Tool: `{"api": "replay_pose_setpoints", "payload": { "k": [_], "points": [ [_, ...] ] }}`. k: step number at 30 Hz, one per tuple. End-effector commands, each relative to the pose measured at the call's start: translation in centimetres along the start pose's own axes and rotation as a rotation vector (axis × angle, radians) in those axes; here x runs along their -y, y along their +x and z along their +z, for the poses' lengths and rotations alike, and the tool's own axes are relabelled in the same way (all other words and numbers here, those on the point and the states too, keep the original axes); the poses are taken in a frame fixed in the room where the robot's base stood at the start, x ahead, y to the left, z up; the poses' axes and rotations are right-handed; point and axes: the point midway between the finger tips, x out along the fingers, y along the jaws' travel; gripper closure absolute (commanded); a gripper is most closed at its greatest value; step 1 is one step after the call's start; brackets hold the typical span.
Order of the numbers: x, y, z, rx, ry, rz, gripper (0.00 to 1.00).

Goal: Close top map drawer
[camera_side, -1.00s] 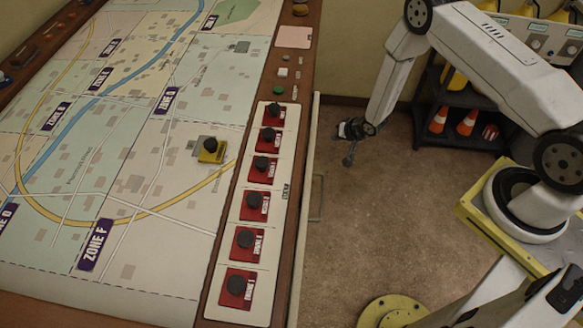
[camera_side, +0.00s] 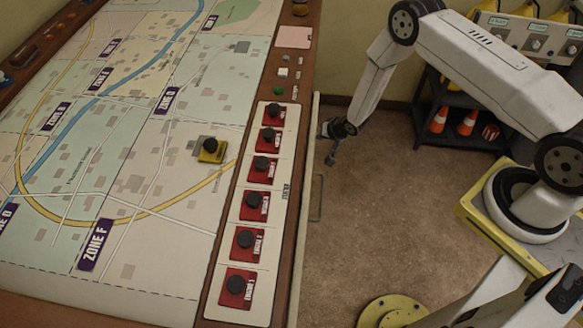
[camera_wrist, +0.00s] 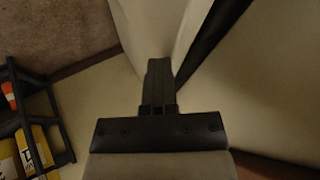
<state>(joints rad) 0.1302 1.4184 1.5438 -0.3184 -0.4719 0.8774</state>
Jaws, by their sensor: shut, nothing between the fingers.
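The top map drawer (camera_side: 303,235) shows as a thin pale front along the right side of the map table, standing out slightly from the wooden edge. Its thin handle (camera_side: 316,212) is on the outer face. My gripper (camera_side: 331,158) is shut and empty, pointing down just to the right of the drawer front, farther back than the handle. In the wrist view, my gripper's fingers (camera_wrist: 160,72) are together beside a pale panel (camera_wrist: 185,30) with a dark gap behind it. I cannot tell whether they touch it.
The map table (camera_side: 120,150) carries a row of red blocks with black knobs (camera_side: 254,205) near its right edge. A dark shelf (camera_side: 428,108) with orange cones (camera_side: 467,122) stands at the back right. Bare brown floor (camera_side: 410,200) lies between table and my base.

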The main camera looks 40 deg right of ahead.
Motion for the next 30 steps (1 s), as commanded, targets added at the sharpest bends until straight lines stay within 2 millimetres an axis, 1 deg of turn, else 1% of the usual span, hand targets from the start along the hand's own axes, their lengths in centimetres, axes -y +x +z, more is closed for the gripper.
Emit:
{"api": "replay_pose_setpoints", "payload": {
  "k": [3,6,17,23,26,30],
  "points": [
    [1.3,0.7,0.0,-0.001,-0.004,-0.004,1.00],
    [1.9,1.0,0.0,0.000,-0.002,-0.003,1.00],
    [1.9,1.0,0.0,0.000,-0.001,-0.001,1.00],
    [1.2,0.7,0.0,-0.001,0.000,-0.001,1.00],
    [0.5,0.3,0.0,0.000,0.000,0.000,1.00],
    [-1.1,-0.6,0.0,0.001,0.001,0.001,1.00]
  ]
}}
